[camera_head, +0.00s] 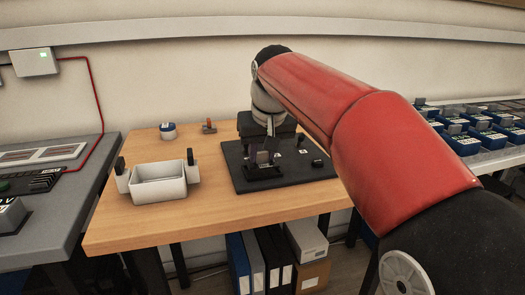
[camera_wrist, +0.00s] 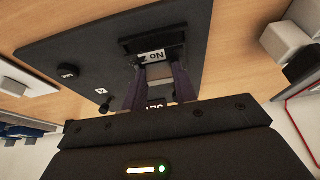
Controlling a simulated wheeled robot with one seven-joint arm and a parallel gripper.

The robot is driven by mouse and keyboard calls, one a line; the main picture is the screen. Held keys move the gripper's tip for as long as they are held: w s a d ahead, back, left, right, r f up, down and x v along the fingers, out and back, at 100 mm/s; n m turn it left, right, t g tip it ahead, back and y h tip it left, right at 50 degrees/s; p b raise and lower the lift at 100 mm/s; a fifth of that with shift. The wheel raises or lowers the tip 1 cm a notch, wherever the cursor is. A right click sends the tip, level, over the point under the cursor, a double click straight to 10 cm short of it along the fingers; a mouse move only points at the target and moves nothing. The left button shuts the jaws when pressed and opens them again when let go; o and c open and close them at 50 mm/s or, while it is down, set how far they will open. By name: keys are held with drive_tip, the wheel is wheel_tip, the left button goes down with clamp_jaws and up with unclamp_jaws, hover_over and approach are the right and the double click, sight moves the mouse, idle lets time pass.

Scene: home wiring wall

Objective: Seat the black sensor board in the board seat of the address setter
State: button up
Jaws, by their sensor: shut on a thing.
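The address setter is a dark flat plate (camera_head: 245,180) on the wooden table, with a raised black holder (camera_head: 262,172) near its front edge.
A white bin (camera_head: 160,185) with dark-topped posts stands to the left on the table. A blue-and-white round item (camera_head: 168,130) and a small orange item (camera_head: 209,127) lie at the back. Blue boxes (camera_head: 462,140) fill the right bench. Bare wood lies before the plate.

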drive_tip(key=shift+f+b, duration=0.65)
drive_tip(key=shift+f, duration=0.35)
drive_tip(key=o, duration=1)
drive_tip(key=shift+o, duration=0.2)
drive_tip(key=p+v, duration=0.1)
drive_tip(key=v, duration=0.6)
drive_tip(key=shift+r, duration=0.4)
drive_tip(key=shift+s+d, duration=0.1)
drive_tip(key=shift+s, duration=0.05)
